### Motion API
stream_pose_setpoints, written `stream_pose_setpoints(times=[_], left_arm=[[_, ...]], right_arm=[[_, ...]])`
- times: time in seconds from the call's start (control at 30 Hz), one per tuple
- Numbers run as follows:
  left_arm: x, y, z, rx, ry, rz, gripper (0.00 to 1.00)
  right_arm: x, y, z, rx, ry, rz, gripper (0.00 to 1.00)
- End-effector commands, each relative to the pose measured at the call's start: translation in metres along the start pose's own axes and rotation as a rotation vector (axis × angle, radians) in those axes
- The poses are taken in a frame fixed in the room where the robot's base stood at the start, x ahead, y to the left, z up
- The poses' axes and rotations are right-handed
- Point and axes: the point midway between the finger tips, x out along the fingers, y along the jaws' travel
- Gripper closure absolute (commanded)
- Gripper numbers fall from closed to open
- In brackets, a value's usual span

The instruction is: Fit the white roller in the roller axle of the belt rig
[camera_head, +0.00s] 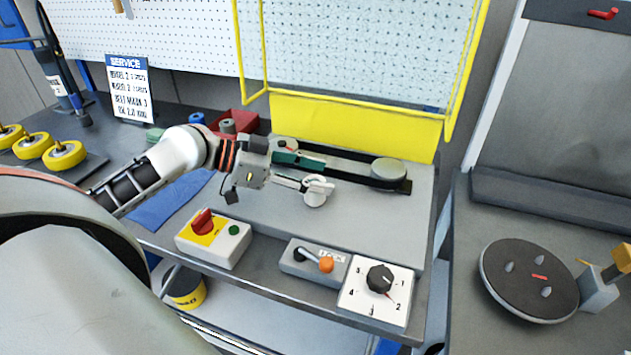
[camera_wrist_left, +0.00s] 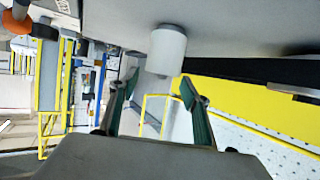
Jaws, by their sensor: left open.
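The white roller (camera_head: 315,199) is on the grey top of the belt rig (camera_head: 370,220), in front of the black belt. In the left wrist view the white roller (camera_wrist_left: 166,50) is a short plain cylinder whose one end meets the grey surface. My left gripper (camera_head: 322,174) reaches in from the left. In the left wrist view its green-padded fingers (camera_wrist_left: 160,88) are apart, with the roller at and beyond their tips. They are not closed on it. The near finger partly covers the roller in the head view. I cannot make out the roller axle. My right gripper is out of view.
A grey pulley (camera_head: 388,171) carries the belt under a raised yellow guard (camera_head: 355,125). A red bin (camera_head: 243,121) is behind my arm.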

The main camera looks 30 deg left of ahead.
Motion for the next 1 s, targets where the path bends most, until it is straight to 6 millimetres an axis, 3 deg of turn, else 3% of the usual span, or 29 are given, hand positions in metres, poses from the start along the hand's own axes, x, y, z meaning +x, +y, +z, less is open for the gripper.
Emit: stream_pose_setpoints(times=[0.2,0.4,1.0], left_arm=[[-0.016,0.000,-0.039,0.008,-0.002,0.000,0.53],[-0.026,0.000,-0.065,0.004,-0.001,0.000,0.53],[-0.030,0.001,-0.074,0.001,0.000,0.001,0.53]], right_arm=[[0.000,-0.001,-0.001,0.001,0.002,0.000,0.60],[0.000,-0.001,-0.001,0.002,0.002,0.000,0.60],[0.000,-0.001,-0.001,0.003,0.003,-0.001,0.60]])
